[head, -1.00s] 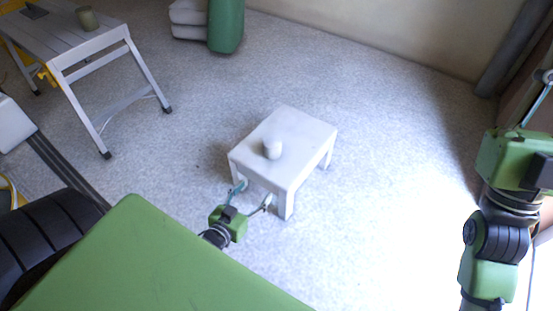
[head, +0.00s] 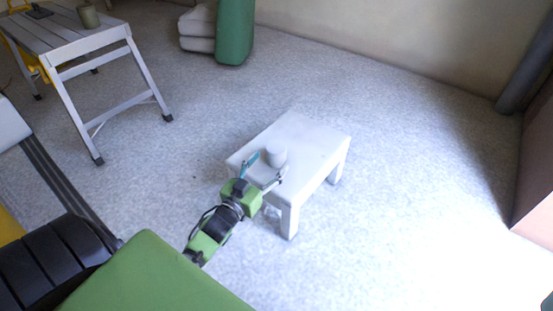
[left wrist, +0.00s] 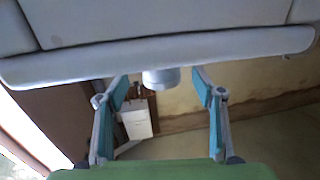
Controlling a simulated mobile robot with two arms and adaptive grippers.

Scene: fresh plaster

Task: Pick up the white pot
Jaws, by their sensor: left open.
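The white pot (head: 276,155) stands upright on a small white stool (head: 312,140), near its front left part. My left gripper (head: 266,168) is open at the stool's near edge, its fingers pointing at the pot. In the left wrist view the pot (left wrist: 160,78) shows between the two teal fingertips of the left gripper (left wrist: 160,84), with a gap on each side. I cannot tell how far the pot reaches in between the fingers. The stool (left wrist: 160,55) fills the top of that view. My right gripper is not in view.
A grey folding workbench (head: 70,38) with an olive cup (head: 88,15) stands at the upper left. A green cylinder (head: 235,30) and stacked pale sacks (head: 197,28) stand by the back wall. The speckled floor right of the stool is clear.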

